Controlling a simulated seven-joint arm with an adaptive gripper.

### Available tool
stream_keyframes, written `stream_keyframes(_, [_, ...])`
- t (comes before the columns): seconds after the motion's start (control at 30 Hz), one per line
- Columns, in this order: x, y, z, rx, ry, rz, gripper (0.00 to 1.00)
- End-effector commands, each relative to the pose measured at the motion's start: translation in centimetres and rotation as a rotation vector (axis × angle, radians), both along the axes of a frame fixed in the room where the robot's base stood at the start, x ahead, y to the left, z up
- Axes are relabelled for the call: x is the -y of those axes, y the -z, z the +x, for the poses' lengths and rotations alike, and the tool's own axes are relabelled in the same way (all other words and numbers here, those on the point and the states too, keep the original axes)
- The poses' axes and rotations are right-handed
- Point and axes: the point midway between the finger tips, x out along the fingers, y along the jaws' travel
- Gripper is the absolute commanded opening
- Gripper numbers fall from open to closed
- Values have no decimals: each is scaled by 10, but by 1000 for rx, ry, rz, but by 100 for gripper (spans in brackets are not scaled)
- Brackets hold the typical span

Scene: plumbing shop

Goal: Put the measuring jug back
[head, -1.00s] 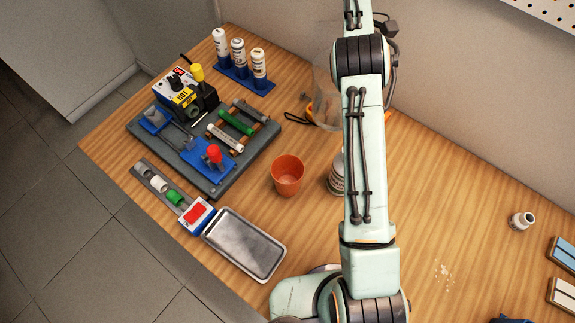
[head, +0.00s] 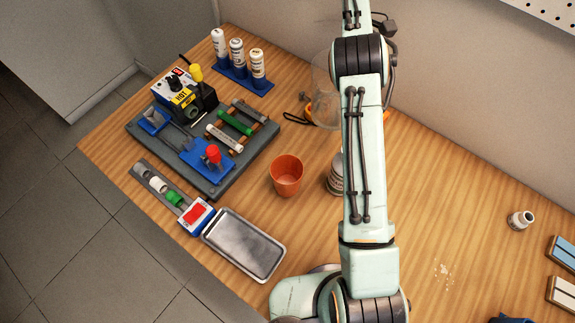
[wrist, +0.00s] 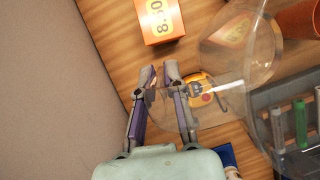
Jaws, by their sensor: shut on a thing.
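The measuring jug (wrist: 238,42) is clear, see-through plastic or glass. In the wrist view it spans the upper right, beside and in front of my gripper's fingers. My gripper (wrist: 160,80) is shut on part of the jug; the exact contact is hard to make out through the clear wall. In the head view the jug (head: 322,88) shows left of my arm near the back wall, partly hidden by the arm. The gripper itself is hidden there.
A yellow tape measure (wrist: 201,90) lies below the jug, and an orange price box (wrist: 160,18) stands nearby. An orange cup (head: 286,176) and a can (head: 336,174) stand in front. The fusion machine (head: 190,100) is at left.

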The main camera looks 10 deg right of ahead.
Motion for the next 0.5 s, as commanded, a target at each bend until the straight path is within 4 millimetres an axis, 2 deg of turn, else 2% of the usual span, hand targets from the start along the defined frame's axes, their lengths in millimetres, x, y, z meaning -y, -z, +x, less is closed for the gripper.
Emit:
stream_keyframes(0.37, [0,-3,0,1,0,0,0])
stream_keyframes(0.5, [0,-21,1,5,-1,0,0])
